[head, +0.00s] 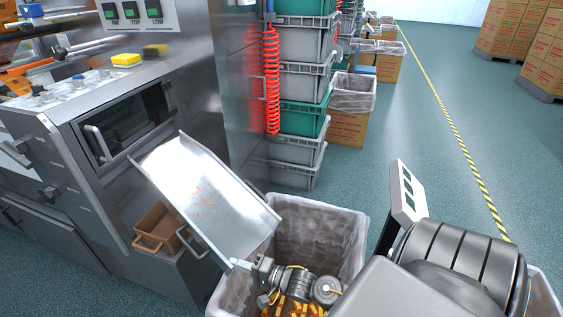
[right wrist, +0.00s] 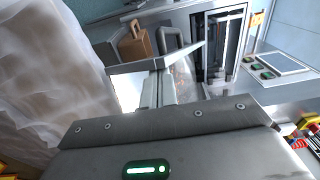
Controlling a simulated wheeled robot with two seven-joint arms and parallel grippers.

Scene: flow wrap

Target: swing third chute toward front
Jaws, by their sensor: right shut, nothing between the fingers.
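A shiny metal chute (head: 205,190) slopes down from an opening in the machine, its lower end over a lined bin; orange crumbs lie on it. It is the only chute I can make out in the head view, and a bar handle (head: 192,243) shows along its near side. My right gripper (head: 238,264) is shut and empty at the chute's lower near corner. In the right wrist view its fingers (right wrist: 158,92) are together close to the chute's edge (right wrist: 155,64); I cannot tell if they touch. My left gripper is not in view.
The lined bin (head: 340,225) with yellow-and-red wrappers stands below my right gripper. A brown bin (head: 155,228) sits under the chute. Stacked grey and green crates (head: 300,115) stand behind, beside a red coiled hose (head: 271,80). Open floor lies to the right.

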